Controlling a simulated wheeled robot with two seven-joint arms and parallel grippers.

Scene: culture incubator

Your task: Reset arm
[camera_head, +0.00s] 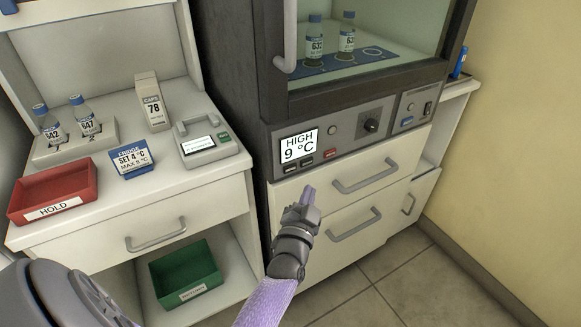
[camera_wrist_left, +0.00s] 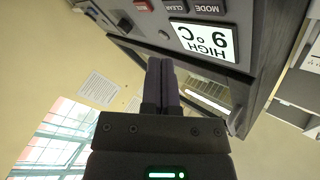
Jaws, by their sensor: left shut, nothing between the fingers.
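My left gripper (camera_head: 308,196) is shut and empty. In the head view it is in front of the incubator's lower front, just below the control panel (camera_head: 345,130), and apart from it as far as I can tell. In the left wrist view the closed fingers (camera_wrist_left: 161,75) point toward the panel, whose display (camera_wrist_left: 203,40) appears upside down. My right gripper is not in view.
Two bottles stand behind the cabinet's glass door. On the left counter are a red HOLD tray (camera_head: 83,187), a rack with two bottles, a blue sign (camera_head: 131,160), a box marked 78 (camera_head: 152,100) and a grey device (camera_head: 207,146). A green bin (camera_head: 186,275) sits below. Drawer handles (camera_head: 365,178) project nearby.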

